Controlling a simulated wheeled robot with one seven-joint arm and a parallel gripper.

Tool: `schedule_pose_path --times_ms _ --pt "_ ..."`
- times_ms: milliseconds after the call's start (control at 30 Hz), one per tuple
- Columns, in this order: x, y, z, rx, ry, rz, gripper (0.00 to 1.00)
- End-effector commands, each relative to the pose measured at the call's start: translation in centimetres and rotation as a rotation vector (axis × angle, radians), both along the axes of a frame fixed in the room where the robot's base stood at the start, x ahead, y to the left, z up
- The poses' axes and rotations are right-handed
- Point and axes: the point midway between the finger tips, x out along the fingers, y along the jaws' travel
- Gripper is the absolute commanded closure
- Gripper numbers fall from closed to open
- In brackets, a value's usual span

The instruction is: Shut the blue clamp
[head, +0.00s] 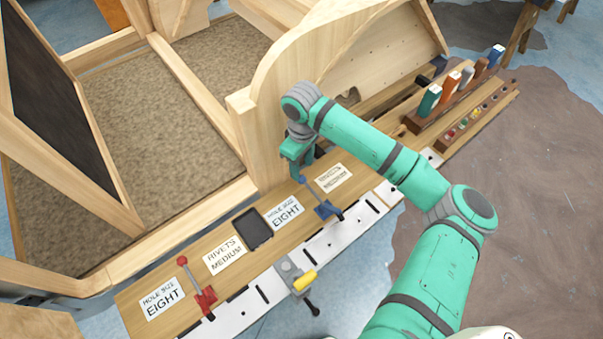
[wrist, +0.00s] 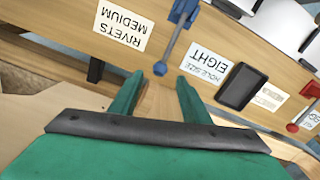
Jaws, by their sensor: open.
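The blue clamp (head: 326,211) is fixed near the front edge of the wooden bench. Its thin grey lever leans up and back from the blue base to a round blue knob (head: 302,180). The wrist view shows the same clamp (wrist: 184,10) at the top, with its lever and knob (wrist: 160,68). My gripper (head: 299,172) is at the knob's end of the lever. In the wrist view my gripper (wrist: 158,90) has its two green fingers apart and nothing between them. The knob appears just beyond the fingertips, in line with the gap; contact cannot be told.
A red clamp (head: 205,299) stands to the left with its lever raised. A grey fixture with a yellow handle (head: 303,281) sits on the white strip. A dark tray (head: 252,229) lies between labels. A tall wooden frame (head: 345,50) stands close behind my gripper.

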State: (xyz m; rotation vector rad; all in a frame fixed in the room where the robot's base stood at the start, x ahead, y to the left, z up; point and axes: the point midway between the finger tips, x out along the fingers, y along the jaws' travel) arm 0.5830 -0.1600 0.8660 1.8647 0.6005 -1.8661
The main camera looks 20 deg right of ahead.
Motion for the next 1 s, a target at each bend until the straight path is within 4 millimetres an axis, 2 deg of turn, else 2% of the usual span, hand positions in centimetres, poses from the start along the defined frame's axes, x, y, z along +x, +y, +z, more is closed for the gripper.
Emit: schedule_pose_path --times_ms 100,333,500,767,800,967,1000 --pt "0.0 0.0 -2.2 0.000 0.002 -0.001 0.57" --pt "0.0 0.0 -5.1 -0.001 0.000 0.000 0.57" --pt "0.0 0.0 -6.0 -0.001 -0.001 0.000 0.57" --pt "0.0 0.0 -6.1 -0.001 -0.001 0.001 0.57" --pt "0.0 0.0 -6.1 -0.001 -0.001 0.001 0.62" --pt "0.0 0.0 -6.1 -0.001 -0.001 0.001 1.00" --pt "0.0 0.0 -6.1 -0.001 -0.001 0.001 1.00"
